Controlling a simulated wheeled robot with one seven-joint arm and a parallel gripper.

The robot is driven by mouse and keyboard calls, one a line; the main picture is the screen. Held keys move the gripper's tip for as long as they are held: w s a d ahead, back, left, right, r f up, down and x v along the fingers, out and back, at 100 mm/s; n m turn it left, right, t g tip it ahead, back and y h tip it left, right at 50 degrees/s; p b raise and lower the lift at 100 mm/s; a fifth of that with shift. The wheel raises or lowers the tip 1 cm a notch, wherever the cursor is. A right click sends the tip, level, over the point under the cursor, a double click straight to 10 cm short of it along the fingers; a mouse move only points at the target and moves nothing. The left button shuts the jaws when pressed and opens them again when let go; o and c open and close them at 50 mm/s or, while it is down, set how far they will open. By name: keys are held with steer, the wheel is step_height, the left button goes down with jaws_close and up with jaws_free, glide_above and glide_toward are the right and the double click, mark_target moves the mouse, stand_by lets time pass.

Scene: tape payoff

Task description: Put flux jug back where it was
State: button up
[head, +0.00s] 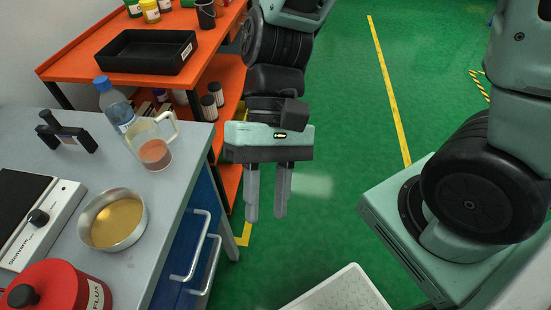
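A clear jug (154,145) with a handle and pinkish-brown contents stands upright on the grey bench top, near its right edge. A red lidded container (58,290) with a black knob and a label reading FLUX sits at the bench's front left, partly cut off by the frame. I cannot tell for certain which of the two is the flux jug. My gripper (267,205) hangs fingers down over the green floor, right of the bench and apart from both. Its two fingers are apart with nothing between them.
On the bench (180,187) are a metal pan (112,218) of amber liquid, a hotplate (30,215), a water bottle (114,103) behind the jug and a black tool (66,134). An orange shelf (85,60) holds a black tray (147,51). The floor (345,130) right of the gripper is clear.

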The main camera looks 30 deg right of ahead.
steer(key=w+d+r+n+t+h, duration=0.1)
steer(key=n+t, duration=0.1)
steer(key=d+n+t+h, duration=0.1)
steer(key=n+t, duration=0.1)
steer(key=n, duration=0.1)
steer(key=w+d+r+n+t+h, duration=0.1)
steer(key=n+t+h, duration=0.1)
steer(key=shift+w+r+n+t, duration=0.35)
steer(key=shift+n+t, duration=0.05)
step_height(320, 180, up, 4)
steer(key=p, duration=0.4)
steer(key=shift+r, duration=0.2)
steer(key=shift+o, duration=0.2)
steer(key=shift+f, duration=0.1)
